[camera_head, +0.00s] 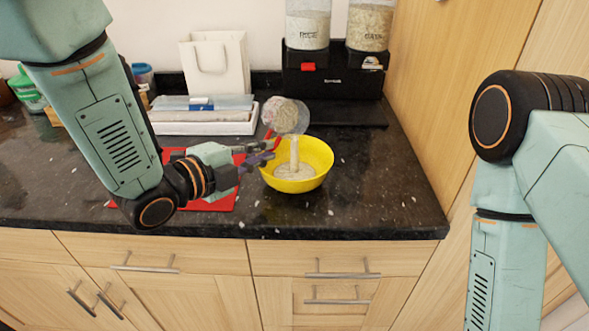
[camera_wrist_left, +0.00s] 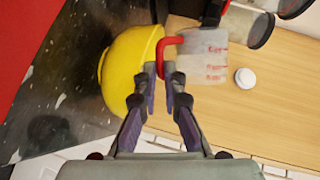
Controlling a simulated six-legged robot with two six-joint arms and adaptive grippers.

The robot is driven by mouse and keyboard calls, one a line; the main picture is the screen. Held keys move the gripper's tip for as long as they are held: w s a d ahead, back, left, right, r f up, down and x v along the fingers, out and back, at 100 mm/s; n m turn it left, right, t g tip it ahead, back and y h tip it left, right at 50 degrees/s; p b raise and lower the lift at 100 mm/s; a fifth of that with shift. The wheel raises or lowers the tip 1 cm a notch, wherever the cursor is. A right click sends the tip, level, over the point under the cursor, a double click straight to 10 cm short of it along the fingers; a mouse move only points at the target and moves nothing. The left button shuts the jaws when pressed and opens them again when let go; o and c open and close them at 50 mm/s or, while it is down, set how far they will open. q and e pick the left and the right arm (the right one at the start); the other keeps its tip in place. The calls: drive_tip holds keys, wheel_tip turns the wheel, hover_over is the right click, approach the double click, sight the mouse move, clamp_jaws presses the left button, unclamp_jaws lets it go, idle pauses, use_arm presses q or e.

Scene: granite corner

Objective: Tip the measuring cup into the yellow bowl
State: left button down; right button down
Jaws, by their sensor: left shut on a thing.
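The clear measuring cup (camera_head: 287,116) with a red handle is tipped above the yellow bowl (camera_head: 322,165). A pale stream falls from the cup, and pale grains lie in the bowl. My left gripper (camera_head: 268,149) is shut on the red handle, beside the bowl's left rim. In the left wrist view the fingers (camera_wrist_left: 162,84) close on the red handle (camera_wrist_left: 168,46). The cup (camera_wrist_left: 205,56) with red markings and the bowl (camera_wrist_left: 122,66) also show there. My right arm is at the right edge of the head view; its gripper is out of view.
A red mat (camera_head: 219,200) lies left of the bowl. A white tray (camera_head: 205,128), a white paper bag (camera_head: 216,66) and a black dispenser stand (camera_head: 332,78) are at the back. Grains are scattered on the dark counter (camera_head: 395,205). A wooden cabinet (camera_head: 450,80) borders the right.

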use_arm(q)
drive_tip(key=shift+s+a+f+m+b, duration=0.15)
drive_tip(key=shift+f+m+b, duration=0.25)
drive_tip(key=shift+b, duration=0.45)
drive_tip(key=shift+w, duration=0.2)
drive_tip(key=shift+w+f+m+t+b, duration=0.1)
drive_tip(key=shift+f+m+t+b, duration=0.35)
drive_tip(key=shift+b, duration=0.95)
drive_tip(key=shift+r, duration=0.15)
drive_tip(key=shift+m+t+b, duration=0.35)
drive_tip(key=shift+m+b, duration=0.3)
drive_tip(key=shift+b, duration=0.75)
